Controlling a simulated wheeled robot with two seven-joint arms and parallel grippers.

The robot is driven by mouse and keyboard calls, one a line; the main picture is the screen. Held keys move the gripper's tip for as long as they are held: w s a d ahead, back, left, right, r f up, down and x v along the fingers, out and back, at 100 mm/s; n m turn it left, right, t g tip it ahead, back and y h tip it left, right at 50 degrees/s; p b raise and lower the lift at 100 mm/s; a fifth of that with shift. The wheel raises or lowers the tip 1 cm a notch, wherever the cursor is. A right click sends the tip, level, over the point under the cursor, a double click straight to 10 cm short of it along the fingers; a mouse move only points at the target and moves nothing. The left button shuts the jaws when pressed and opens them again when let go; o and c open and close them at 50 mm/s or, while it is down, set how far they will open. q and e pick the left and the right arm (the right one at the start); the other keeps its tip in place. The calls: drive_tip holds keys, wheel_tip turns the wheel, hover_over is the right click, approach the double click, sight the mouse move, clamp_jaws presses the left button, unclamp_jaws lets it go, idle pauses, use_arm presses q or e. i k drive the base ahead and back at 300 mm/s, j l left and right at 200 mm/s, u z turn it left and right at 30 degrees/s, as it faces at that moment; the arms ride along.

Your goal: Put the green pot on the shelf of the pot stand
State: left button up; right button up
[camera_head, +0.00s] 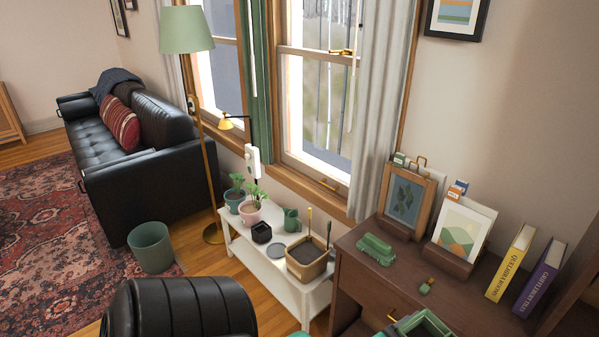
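The pot stand (233,237) is a low white bench under the window, with an upper board and legs. Its lower shelf is mostly hidden from this high angle. The green pot (234,202) is a small blue-green pot holding a leafy plant. It stands upright at the far left end of the stand's top, close beside a pink pot (250,213) with a similar plant. Neither of my grippers can be made out in the head view.
The stand's top also holds a black square pot (261,233), a green watering can (292,220), a grey saucer (276,250) and a tan planter (307,262) with upright tools. A floor lamp (206,150), green bin (151,247) and black chair (180,310) stand nearby. A brown cabinet (365,290) adjoins right.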

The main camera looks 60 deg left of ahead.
sight(273, 271)
drive_tip(key=j+u, duration=0.2)
drive_tip(key=j, duration=0.85)
drive_tip(key=j+u, duration=0.15)
drive_tip(key=j, duration=0.85)
drive_tip(key=i, duration=0.05)
